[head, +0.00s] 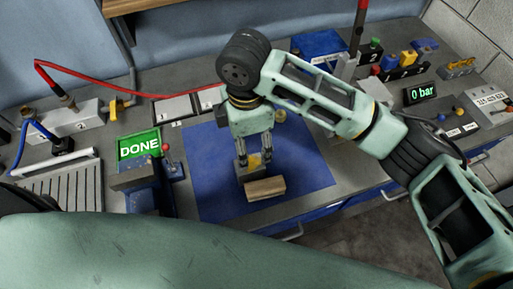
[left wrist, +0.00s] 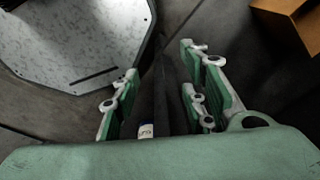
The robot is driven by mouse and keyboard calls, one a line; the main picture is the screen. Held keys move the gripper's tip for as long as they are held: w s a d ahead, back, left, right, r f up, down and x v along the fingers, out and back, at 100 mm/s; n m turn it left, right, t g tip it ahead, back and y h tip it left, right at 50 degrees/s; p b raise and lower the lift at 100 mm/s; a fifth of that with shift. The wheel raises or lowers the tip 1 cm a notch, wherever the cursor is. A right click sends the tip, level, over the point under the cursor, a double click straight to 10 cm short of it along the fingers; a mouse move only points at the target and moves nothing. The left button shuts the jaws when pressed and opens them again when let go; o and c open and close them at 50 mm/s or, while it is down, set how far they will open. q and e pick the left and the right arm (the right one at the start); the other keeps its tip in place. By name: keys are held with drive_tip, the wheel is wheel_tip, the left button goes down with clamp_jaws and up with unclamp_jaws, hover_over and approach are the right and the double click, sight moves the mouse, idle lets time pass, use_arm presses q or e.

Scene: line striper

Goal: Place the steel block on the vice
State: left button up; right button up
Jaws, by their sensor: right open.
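My right gripper (head: 254,165) points down over the blue mat (head: 215,190), its fingers apart. A small grey block with a yellow patch (head: 242,169) is at its fingertips; I cannot tell whether they touch or whether this is the steel block. A wooden block (head: 264,189) lies just in front of it. The blue and grey device left of the mat looks like the vice (head: 146,199). A grey piece (head: 133,178) is on its top; I cannot tell if that is a jaw or a block. My left gripper (left wrist: 163,90) is open and empty, over the floor.
A green sign reading DONE (head: 139,148) stands behind the vice, with a red-knobbed lever (head: 168,160) beside it. A grooved grey plate (head: 65,185) is at the left. The mat's left part is clear.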

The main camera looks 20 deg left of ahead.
sight(249, 163)
drive_tip(key=shift+f, duration=0.2)
drive_tip(key=shift+s+d+f+p, duration=0.1)
drive_tip(key=shift+s+f+p, duration=0.65)
drive_tip(key=shift+f, duration=0.3)
wheel_tip(249, 163, down, 3)
drive_tip(key=shift+d+r+p, duration=0.15)
drive_tip(key=shift+p, duration=0.65)
drive_tip(key=shift+w+f, duration=0.25)
drive_tip(key=shift+f, duration=0.8)
drive_tip(key=c, duration=1.5)
use_arm(q)
drive_tip(key=shift+s+r, duration=1.3)
drive_tip(key=shift+r, duration=0.3)
use_arm(e)
clamp_jaws()
